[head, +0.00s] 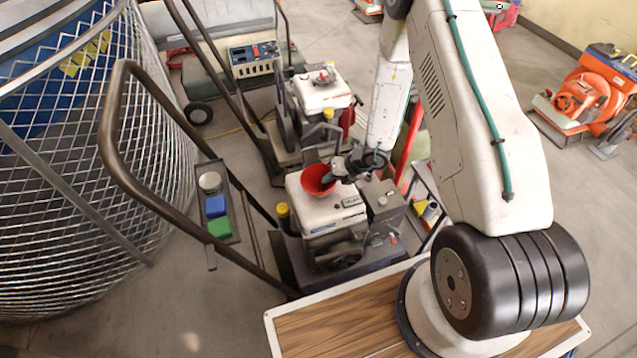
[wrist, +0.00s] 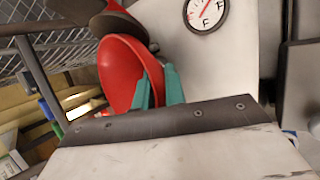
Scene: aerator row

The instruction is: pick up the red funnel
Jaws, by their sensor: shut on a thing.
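The red funnel (head: 318,180) is at the top of the nearest white-bodied machine (head: 335,210) in the head view. In the wrist view the red funnel (wrist: 122,75) is tilted, its wide mouth facing left. My gripper (wrist: 158,88) has teal fingers closed on the funnel's right side.
A dark handlebar (head: 130,170) rises left of the machine. A narrow tray (head: 230,195) on it holds a white, a blue and a green item. A wire mesh cage (head: 80,170) stands at left. A second machine (head: 320,90) is behind. An orange machine (head: 590,95) stands far right.

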